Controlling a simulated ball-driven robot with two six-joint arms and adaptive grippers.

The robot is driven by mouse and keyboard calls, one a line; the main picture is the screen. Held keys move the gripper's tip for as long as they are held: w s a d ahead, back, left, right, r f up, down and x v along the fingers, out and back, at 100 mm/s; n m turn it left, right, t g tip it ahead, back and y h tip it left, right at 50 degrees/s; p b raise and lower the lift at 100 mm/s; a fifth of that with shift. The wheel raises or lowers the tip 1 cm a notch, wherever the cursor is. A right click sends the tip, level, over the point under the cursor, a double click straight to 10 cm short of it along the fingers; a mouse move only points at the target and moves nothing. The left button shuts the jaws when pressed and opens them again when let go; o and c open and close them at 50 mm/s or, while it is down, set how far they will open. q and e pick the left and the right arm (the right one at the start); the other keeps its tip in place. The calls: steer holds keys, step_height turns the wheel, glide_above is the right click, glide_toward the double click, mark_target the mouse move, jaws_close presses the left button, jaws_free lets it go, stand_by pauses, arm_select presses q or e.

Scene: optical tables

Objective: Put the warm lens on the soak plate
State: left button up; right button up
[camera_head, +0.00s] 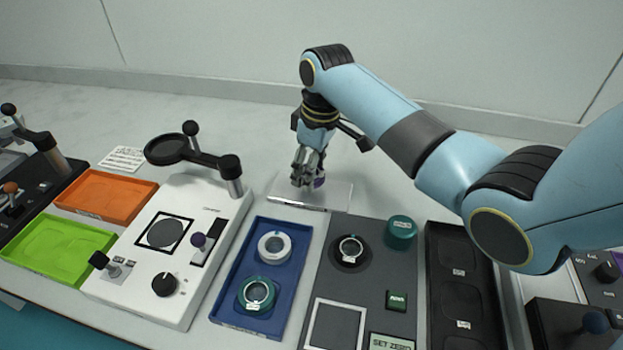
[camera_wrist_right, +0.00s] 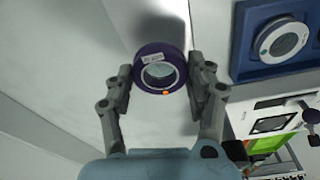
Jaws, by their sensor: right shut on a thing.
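My right gripper (camera_head: 307,172) is shut on a purple-ringed lens (camera_wrist_right: 150,88), which has a white label and a small orange dot. In the head view only a bit of the purple ring (camera_head: 319,183) shows behind the fingers. The gripper points down over a pale flat plate (camera_head: 340,193) behind the blue tray, which I take for the soak plate. I cannot tell whether the lens touches it. My left gripper is not in view.
The blue tray (camera_head: 233,290) holds a white-ringed lens (camera_head: 274,247) and a green-ringed lens (camera_head: 257,294). Another ringed lens (camera_head: 350,249) sits on the grey panel, beside a green cylinder (camera_head: 401,231). A white device (camera_head: 130,285) with a raised arm stands left. Bench behind is clear.

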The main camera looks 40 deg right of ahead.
mark_target(318, 176)
steer(key=shift+f, duration=1.4)
steer(key=shift+s, duration=0.1)
steer(key=o, duration=1.2)
steer(key=shift+f, duration=0.1)
steer(key=r, duration=0.8)
steer(key=s+r, duration=0.1)
steer(key=r, duration=0.3)
steer(key=shift+s+d+r+p, duration=0.1)
steer(key=shift+d+p, duration=0.2)
steer(key=shift+p, duration=0.1)
